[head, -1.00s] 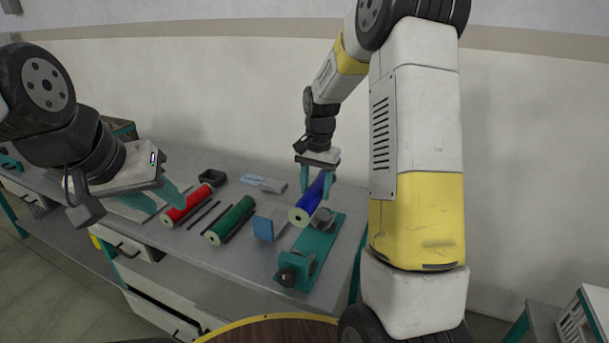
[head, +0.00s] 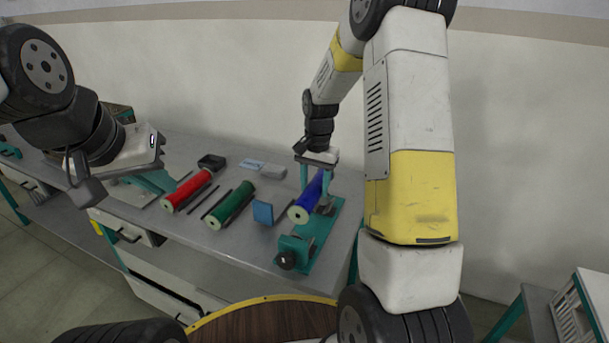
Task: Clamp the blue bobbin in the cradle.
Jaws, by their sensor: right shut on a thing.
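The blue bobbin (head: 303,207) is gripped by my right gripper (head: 315,184). It is tilted in the picture, its pale end toward me, over the left side of the cradle. The cradle (head: 318,232) is a teal base with a dark knob at its near end and a grey round part at its far end, partly behind the bobbin. I cannot tell whether the bobbin touches the cradle. My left gripper (head: 158,182) has teal fingers and hangs at the left, away from the cradle; its fingers overlap in view, so its opening is unclear.
A red bobbin (head: 187,191) and a green bobbin (head: 231,206) lie on the grey table left of the cradle, with dark rods between them. A blue block (head: 263,212) stands close to the cradle's left. A small black tray (head: 211,161) lies behind.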

